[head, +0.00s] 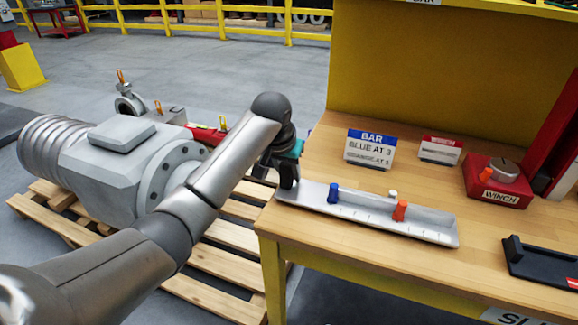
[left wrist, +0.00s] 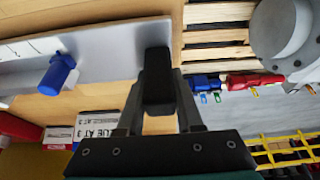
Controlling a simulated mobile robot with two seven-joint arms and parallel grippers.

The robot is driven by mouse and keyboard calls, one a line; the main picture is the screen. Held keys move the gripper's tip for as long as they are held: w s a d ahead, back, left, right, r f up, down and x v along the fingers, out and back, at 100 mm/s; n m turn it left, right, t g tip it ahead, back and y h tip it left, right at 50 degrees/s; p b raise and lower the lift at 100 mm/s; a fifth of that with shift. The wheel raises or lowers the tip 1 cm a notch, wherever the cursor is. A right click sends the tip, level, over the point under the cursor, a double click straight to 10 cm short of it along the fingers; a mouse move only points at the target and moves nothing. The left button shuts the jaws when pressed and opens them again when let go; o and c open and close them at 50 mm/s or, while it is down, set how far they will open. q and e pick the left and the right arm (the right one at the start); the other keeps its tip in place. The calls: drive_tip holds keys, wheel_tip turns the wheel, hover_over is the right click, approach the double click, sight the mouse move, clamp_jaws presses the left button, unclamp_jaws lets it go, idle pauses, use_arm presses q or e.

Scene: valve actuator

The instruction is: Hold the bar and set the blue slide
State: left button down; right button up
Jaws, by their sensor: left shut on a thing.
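The bar (head: 362,221) is a long pale grey rail with tick marks, lying along the workbench's near left edge. The blue slide (head: 333,194) stands on its left part. An orange slide (head: 400,210) stands further right, with a white knob (head: 393,194) behind it. My left gripper (head: 288,180) is shut on the black grip at the bar's left end. In the left wrist view the black grip (left wrist: 158,76) sits between the fingers, and the blue slide (left wrist: 56,74) is apart from them. Tick numbers are too small to read. My right gripper is not in view.
On the wooden workbench (head: 330,150), a blue-topped sign (head: 370,149) reads "BAR, BLUE AT 3"; its lower line is unclear. A red winch block (head: 497,181) and black holder (head: 545,262) stand right. A valve actuator (head: 115,170) lies on a pallet at left.

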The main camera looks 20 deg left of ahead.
use_arm(q)
drive_tip(key=shift+f, duration=0.5)
idle(0.9)
